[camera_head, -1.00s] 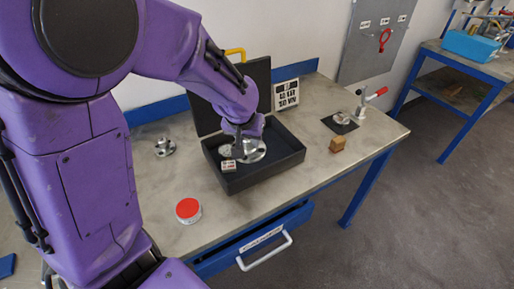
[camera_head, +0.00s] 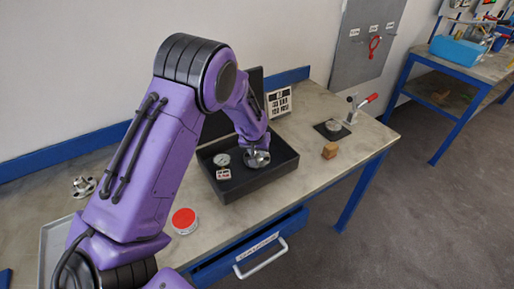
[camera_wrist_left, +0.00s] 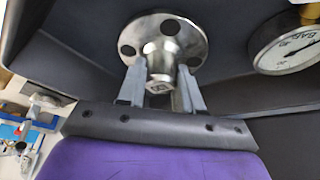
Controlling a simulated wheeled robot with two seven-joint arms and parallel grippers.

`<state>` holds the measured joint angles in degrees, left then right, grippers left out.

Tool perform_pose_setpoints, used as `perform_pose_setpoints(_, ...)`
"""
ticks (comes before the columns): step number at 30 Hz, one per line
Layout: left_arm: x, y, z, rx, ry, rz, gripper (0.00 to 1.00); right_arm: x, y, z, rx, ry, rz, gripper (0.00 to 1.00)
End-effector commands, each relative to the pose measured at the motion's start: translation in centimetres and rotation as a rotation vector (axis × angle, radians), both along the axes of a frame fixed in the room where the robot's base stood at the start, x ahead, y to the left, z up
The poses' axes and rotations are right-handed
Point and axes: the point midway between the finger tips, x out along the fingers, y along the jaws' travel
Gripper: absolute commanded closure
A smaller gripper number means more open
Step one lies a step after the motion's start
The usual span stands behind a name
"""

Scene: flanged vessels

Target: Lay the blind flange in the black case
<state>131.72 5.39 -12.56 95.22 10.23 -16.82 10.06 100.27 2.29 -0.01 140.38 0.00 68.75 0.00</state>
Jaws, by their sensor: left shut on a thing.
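The blind flange (camera_head: 258,160) is a shiny metal disc with bolt holes and a central boss. It is inside the open black case (camera_head: 262,183), in its right part; I cannot tell whether it touches the floor. My left gripper (camera_head: 256,148) reaches down into the case from above. In the left wrist view the gripper (camera_wrist_left: 160,90) is shut on the boss, and the flange's disc (camera_wrist_left: 190,38) shows beyond the fingers. My right gripper is not in view.
A pressure gauge (camera_head: 221,160) and a small labelled block (camera_head: 223,174) lie in the case, left of the flange. Another metal fitting (camera_head: 83,186) stands at left.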

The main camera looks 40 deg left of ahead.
Motion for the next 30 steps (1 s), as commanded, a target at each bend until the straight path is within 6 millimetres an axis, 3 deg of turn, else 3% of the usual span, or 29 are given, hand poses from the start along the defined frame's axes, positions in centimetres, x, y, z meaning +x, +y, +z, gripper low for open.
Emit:
perform_pose_setpoints(11, 0.1, 0.0, -0.3, 0.001, -0.004, -0.001, 1.0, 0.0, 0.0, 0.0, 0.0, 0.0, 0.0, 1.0)
perform_pose_setpoints(12, 0.0, 0.0, -0.5, 0.001, -0.001, -0.001, 0.55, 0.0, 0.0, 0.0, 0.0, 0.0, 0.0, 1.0)
perform_pose_setpoints(14, 0.0, 0.0, -0.4, 0.001, -0.001, -0.001, 0.4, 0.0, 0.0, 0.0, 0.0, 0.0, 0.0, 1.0)
perform_pose_setpoints(23, 0.0, 0.0, -0.2, 0.001, -0.002, -0.001, 0.4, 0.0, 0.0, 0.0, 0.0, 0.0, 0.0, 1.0)
perform_pose_setpoints(26, -0.2, -0.2, 0.9, 0.002, -0.005, -0.002, 0.4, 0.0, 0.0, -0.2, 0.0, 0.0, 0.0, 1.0)
perform_pose_setpoints(30, -1.4, -0.7, 4.0, 0.002, -0.007, -0.001, 0.4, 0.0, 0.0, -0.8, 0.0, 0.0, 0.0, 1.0)
